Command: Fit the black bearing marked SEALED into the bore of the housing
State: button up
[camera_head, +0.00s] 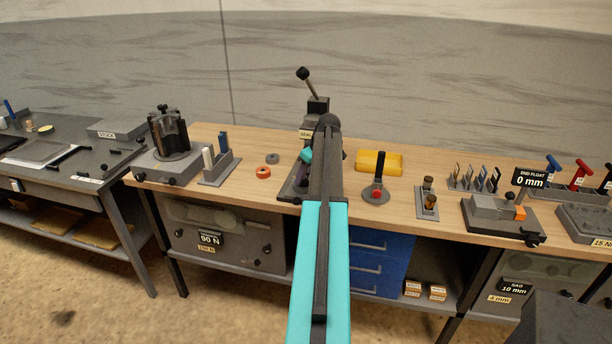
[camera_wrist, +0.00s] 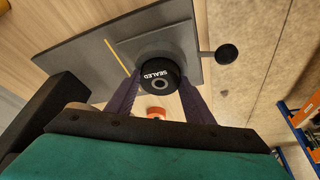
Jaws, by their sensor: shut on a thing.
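The black bearing marked SEALED (camera_wrist: 160,69) is between the two dark fingers of my gripper (camera_wrist: 160,88), which is shut on it in the wrist view. Its marked face and centre hole face the camera. Behind it lies a grey plate (camera_wrist: 86,66) with a raised grey block (camera_wrist: 180,32); I cannot tell whether this block is the housing. No bore shows, and I cannot tell whether the bearing touches the block. In the head view my arm hides the bearing and most of the grey lever press (camera_head: 318,106).
An orange ring (camera_head: 263,172) and a grey ring (camera_head: 273,158) lie left of the press. A black knob (camera_wrist: 227,54) sticks out beside the plate.

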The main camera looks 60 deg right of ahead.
dwell(0.4)
jog(key=o, duration=1.3)
jog(key=shift+b+v, duration=1.8)
jog(key=shift+v, duration=5.1)
jog(key=shift+w, duration=0.1)
